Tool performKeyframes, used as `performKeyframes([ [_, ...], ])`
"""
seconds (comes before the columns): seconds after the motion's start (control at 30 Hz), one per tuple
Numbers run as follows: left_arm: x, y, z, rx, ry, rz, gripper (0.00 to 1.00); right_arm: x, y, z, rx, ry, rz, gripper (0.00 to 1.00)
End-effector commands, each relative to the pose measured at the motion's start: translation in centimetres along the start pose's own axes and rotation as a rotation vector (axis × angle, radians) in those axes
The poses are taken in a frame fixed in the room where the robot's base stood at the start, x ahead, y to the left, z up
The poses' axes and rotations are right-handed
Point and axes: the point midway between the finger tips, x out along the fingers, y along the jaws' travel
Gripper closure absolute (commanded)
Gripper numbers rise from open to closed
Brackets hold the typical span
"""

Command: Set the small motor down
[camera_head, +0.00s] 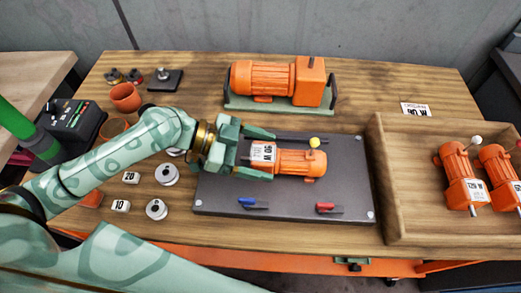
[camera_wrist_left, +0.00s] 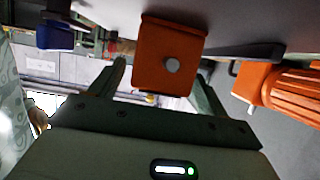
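The small orange motor (camera_head: 298,163) with a white "90 W" label lies on the dark plate (camera_head: 222,196), a yellow ball at its top edge. My left gripper (camera_head: 254,153) reaches in from the left, its fingers spread on either side of the motor's labelled end. In the left wrist view an orange block with a grey stub (camera_wrist_left: 168,45), apparently the motor's end, shows between the fingers (camera_wrist_left: 160,78). A gap shows beside the left-hand finger; contact at the other finger is unclear. My right gripper is not in view.
A larger orange motor (camera_head: 262,79) on a green base stands behind the plate. A blue clamp (camera_head: 252,203) and a red clamp (camera_head: 328,208) sit at the plate's front. A wooden tray (camera_head: 415,222) at right holds more motors. Weights (camera_head: 157,208) lie left.

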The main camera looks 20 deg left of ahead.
Motion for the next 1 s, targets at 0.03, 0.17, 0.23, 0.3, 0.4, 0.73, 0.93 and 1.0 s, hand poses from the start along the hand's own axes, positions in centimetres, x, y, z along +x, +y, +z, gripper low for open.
performKeyframes([
  [0.03, 0.0, 0.0, 0.0, 0.000, 0.000, 0.000, 0.24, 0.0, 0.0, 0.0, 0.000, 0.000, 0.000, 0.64],
  [0.17, 0.0, 0.0, 0.0, 0.000, 0.000, 0.000, 0.24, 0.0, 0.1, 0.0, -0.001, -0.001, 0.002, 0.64],
  [0.23, 0.0, 0.0, 0.0, 0.000, 0.000, 0.000, 0.24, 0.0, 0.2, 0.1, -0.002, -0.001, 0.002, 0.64],
  [0.3, 0.0, 0.0, -0.1, 0.000, 0.000, 0.000, 0.24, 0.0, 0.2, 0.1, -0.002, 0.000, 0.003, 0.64],
  [0.4, -0.5, 0.0, -0.2, 0.000, -0.002, -0.001, 0.24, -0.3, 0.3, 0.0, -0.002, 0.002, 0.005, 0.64],
  [0.73, -7.5, 0.1, -0.2, -0.002, -0.006, 0.000, 0.24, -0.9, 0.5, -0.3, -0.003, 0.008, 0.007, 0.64],
  [0.93, -11.1, 0.1, -0.3, -0.002, -0.003, 0.000, 0.24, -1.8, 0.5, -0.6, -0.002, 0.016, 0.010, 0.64],
  [1.0, -11.7, 0.0, -0.3, -0.001, -0.001, 0.000, 0.24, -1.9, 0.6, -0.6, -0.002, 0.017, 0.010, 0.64],
])
